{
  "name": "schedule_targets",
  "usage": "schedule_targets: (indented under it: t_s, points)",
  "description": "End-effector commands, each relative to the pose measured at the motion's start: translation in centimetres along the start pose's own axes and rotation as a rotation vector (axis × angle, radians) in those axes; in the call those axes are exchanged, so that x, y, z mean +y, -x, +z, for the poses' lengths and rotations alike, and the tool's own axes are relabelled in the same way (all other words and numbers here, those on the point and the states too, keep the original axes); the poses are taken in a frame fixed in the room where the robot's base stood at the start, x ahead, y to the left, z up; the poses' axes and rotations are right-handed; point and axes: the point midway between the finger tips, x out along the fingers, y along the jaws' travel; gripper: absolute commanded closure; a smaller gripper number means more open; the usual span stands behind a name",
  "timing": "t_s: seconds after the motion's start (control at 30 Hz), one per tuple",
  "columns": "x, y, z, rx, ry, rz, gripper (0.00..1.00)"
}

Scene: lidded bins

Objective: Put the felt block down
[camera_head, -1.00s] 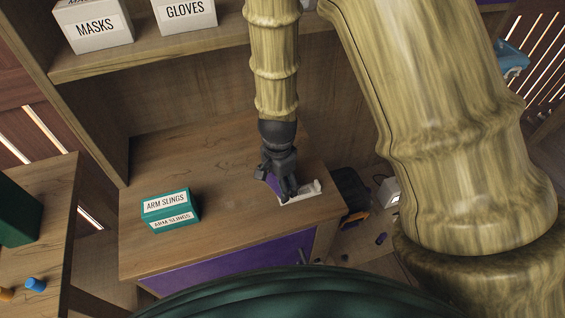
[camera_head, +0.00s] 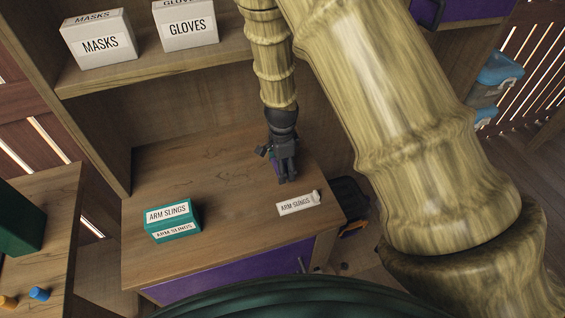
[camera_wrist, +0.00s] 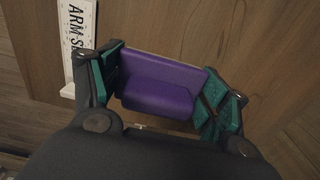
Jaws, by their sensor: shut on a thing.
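The felt block (camera_wrist: 160,88) is purple and sits between the two green-padded fingers of my gripper (camera_wrist: 165,95) in the wrist view. My gripper (camera_head: 284,176) is shut on it. In the head view my gripper is over the right part of the wooden cabinet top (camera_head: 225,225), pointing down. Only a small bit of purple shows there, as the fingers hide most of the block. I cannot tell whether the block touches the wood.
A teal "ARM SLINGS" box (camera_head: 172,221) stands to the left. "MASKS" (camera_head: 98,40) and "GLOVES" (camera_head: 187,27) boxes are on the shelf above. The wood between the teal box and my gripper is clear.

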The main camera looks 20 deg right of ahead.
Motion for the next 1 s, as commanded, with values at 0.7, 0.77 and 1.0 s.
schedule_targets:
  t_s: [0.7, 0.77, 1.0]
  points:
    - [-2.9, -3.2, -1.3, -0.001, -0.001, 0.002, 0.63]
    - [-2.9, -3.6, -1.3, -0.001, -0.001, 0.002, 0.63]
    - [-3.0, -3.8, -1.3, 0.0, 0.0, 0.0, 0.63]
